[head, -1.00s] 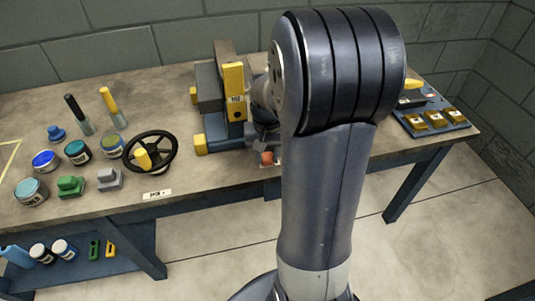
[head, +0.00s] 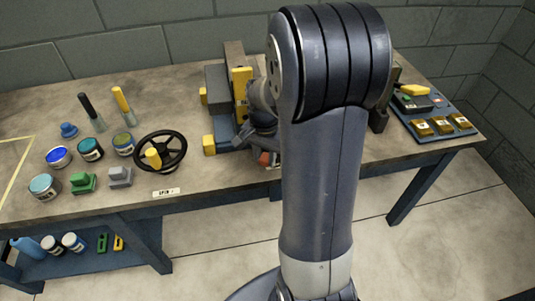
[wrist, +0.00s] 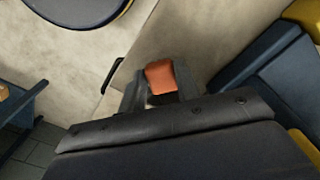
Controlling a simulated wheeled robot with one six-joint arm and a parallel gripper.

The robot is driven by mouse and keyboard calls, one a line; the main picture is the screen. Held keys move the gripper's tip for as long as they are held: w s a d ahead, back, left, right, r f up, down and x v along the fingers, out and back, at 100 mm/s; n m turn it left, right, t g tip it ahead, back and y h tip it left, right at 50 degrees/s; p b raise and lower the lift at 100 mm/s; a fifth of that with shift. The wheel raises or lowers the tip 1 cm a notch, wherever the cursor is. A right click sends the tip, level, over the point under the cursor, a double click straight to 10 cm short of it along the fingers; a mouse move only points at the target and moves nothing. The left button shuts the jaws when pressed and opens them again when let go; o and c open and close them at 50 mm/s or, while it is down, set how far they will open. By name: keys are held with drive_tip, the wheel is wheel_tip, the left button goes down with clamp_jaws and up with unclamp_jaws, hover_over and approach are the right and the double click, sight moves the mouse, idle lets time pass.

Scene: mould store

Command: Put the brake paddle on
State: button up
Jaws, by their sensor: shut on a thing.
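An orange-red block, which I take to be the brake paddle (head: 264,157), shows at the front edge of the bench below the machine. It also shows in the wrist view (wrist: 160,78), between dark finger parts. My gripper (wrist: 158,92) is shut on it. In the head view my gripper (head: 262,138) is a dark shape just above the orange block. My arm hides what lies right of the block. The paddle's mount and any marks for its positions cannot be made out.
The machine (head: 218,84) with blue and yellow parts stands behind my gripper. A black handwheel (head: 176,138), jars and small blocks stand to its left. A blue tray (head: 412,126) with yellow pieces lies at the right. The floor in front is clear.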

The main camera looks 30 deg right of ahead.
sight(264, 159)
drive_tip(key=shift+w+m, duration=0.15)
drive_tip(key=shift+m, duration=0.15)
drive_tip(key=o, duration=1)
wheel_tip(264, 159, up, 11)
drive_tip(key=shift+f+p, duration=0.1)
drive_tip(key=shift+p, duration=0.9)
wheel_tip(264, 159, down, 10)
drive_tip(key=shift+f+b, duration=0.25)
drive_tip(key=shift+b, duration=0.75)
drive_tip(key=shift+f, duration=0.25)
drive_tip(key=shift+s+r, duration=0.1)
drive_tip(key=shift+s, duration=0.1)
